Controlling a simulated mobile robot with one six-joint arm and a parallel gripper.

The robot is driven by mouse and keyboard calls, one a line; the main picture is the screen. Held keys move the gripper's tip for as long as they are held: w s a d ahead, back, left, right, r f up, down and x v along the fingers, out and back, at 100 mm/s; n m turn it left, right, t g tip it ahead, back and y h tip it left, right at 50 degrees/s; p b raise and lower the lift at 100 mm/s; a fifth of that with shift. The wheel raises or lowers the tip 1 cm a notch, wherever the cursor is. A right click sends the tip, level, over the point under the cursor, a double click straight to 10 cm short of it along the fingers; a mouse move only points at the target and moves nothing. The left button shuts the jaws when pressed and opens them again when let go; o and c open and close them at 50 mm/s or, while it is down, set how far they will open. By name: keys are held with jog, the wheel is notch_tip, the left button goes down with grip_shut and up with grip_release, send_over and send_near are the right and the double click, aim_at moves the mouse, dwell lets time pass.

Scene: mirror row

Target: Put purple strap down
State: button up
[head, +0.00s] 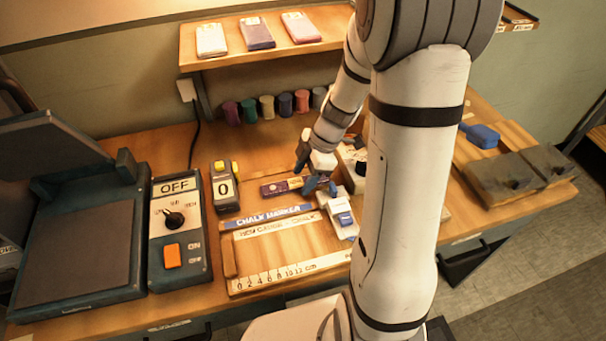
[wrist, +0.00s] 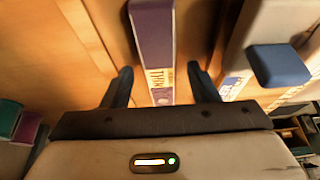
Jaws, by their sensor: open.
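The purple strap (head: 274,188) is a flat, narrow purple piece with a pale printed label. In the head view it lies on the wooden bench behind the chalk marker strip. In the wrist view the purple strap (wrist: 152,35) runs lengthwise between the two dark fingers. My gripper (head: 310,182) is low over the bench at the strap's right end. The wrist view shows my gripper (wrist: 159,72) open, with a gap between each finger and the strap. The gripper covers part of the strap's right end in the head view.
A yellow-buttoned counter (head: 225,188) and a switch box (head: 178,230) stand to the left. A ruled wooden board (head: 285,255) lies in front. A white block with a blue top (head: 342,215) is close on the right. Several colored rolls (head: 267,107) hang behind, under a shelf (head: 262,52).

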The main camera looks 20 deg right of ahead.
jog(key=v, duration=1.1)
jog(key=s+a+r+m+t+h, duration=0.1)
jog(key=s+a+r+m+h, duration=0.1)
jog(key=s+m, duration=0.5)
jog(key=s+a+r+m+t+h, duration=0.1)
jog(key=s+a+r+m+h, duration=0.1)
jog(key=s+m, duration=0.4)
jog(key=r+m, duration=0.1)
jog(key=m, duration=0.4)
jog(key=shift+s+a+h, duration=0.3)
jog(key=shift+s+a, duration=0.05)
